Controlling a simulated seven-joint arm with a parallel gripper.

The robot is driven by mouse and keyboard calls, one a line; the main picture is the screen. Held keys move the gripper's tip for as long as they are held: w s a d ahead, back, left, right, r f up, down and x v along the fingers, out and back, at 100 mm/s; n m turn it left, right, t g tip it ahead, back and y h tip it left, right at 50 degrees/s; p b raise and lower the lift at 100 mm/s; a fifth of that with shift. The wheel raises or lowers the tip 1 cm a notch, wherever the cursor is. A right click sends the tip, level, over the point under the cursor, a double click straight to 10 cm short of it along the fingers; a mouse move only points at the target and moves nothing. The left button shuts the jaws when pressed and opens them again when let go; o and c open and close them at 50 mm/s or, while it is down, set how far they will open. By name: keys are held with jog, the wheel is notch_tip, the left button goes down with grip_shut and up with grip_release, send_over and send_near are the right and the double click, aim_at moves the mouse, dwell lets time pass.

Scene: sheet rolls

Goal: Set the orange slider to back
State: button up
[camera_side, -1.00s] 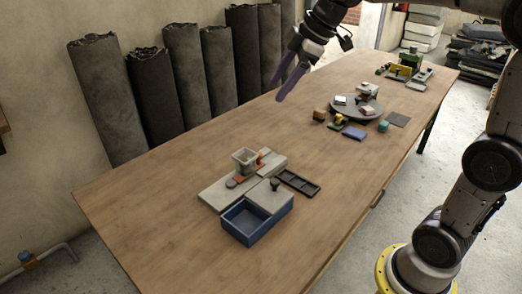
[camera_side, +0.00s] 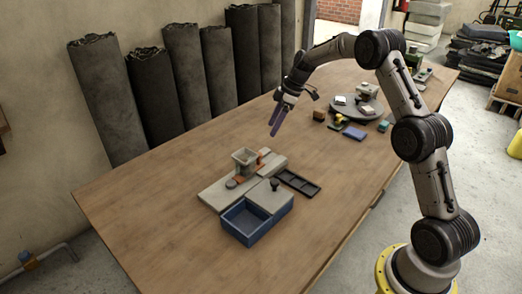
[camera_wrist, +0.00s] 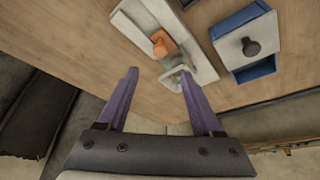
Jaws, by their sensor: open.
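The orange slider (camera_wrist: 162,42) sits on a light grey base plate (camera_wrist: 205,66) in the wrist view. In the side view the slider (camera_side: 263,153) shows as a small orange patch beside a grey square cup (camera_side: 244,160), on the base plate (camera_side: 215,193). The cup partly hides it. My gripper (camera_side: 274,130) is above the table, up and to the right of the slider in the side view. Its purple fingers are apart and empty in the wrist view (camera_wrist: 160,78), with the slider and cup beyond the fingertips.
A blue open drawer box (camera_side: 243,222) with a black knob on its grey top (camera_side: 268,197) stands in front of the plate. A black tray (camera_side: 300,183) lies to the right. A round turntable (camera_side: 345,112) with small blocks is further back. The left table is clear.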

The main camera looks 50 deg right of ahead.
aim_at(259, 153)
jog(key=x, duration=1.1)
grip_shut()
dwell(1.2)
